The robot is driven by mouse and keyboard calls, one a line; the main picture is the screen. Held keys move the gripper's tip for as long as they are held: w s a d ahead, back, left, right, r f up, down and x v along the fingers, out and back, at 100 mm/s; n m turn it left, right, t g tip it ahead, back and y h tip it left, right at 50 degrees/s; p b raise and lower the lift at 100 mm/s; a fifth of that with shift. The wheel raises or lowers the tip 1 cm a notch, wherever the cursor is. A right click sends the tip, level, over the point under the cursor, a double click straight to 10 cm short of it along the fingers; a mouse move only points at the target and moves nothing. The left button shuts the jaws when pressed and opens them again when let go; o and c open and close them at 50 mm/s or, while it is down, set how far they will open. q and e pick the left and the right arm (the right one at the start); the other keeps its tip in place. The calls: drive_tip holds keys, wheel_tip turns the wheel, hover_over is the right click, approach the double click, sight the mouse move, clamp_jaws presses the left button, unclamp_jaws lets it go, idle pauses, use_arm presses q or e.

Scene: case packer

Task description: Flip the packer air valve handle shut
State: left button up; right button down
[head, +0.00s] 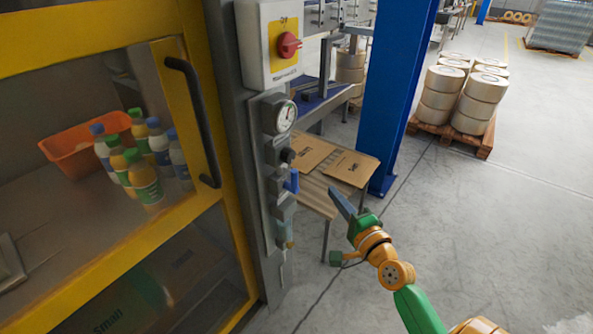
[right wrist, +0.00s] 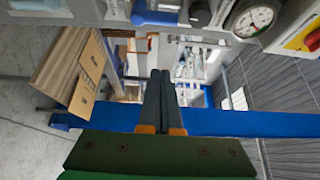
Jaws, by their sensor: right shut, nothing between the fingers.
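The air valve has a small blue handle (head: 293,181) on the grey air unit below the gauge, on the cabinet's corner post. In the head view the handle looks roughly upright, along the line of the unit. In the right wrist view a blue bar (right wrist: 154,18), which looks like this handle, is at the top edge, partly cut off. My right gripper (head: 334,190) is shut and empty, to the right of the handle with a gap between. Its two dark fingers (right wrist: 160,74) lie together in the wrist view. My left gripper is not in view.
The pressure gauge (head: 279,115) and a red rotary switch (head: 288,45) on a yellow plate are above the valve. The yellow-framed door with a black handle (head: 193,115) is at left. A table with flat cartons (head: 350,168) and a blue column (head: 395,90) stand behind.

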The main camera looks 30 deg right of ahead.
drive_tip(key=w+d, duration=0.2)
drive_tip(key=w, duration=0.7)
use_arm(q)
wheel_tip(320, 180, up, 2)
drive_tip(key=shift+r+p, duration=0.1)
drive_tip(key=shift+p, duration=1)
use_arm(e)
drive_tip(key=a, duration=0.4)
drive_tip(key=shift+s+a, duration=0.1)
drive_tip(key=shift+a, duration=0.15)
drive_tip(key=shift+f, duration=0.15)
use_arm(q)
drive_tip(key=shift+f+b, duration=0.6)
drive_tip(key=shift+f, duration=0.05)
use_arm(e)
drive_tip(key=shift+a+n, duration=0.1)
drive_tip(key=shift+n, duration=0.2)
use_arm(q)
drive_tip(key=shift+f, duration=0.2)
use_arm(e)
drive_tip(key=shift+t, duration=0.3)
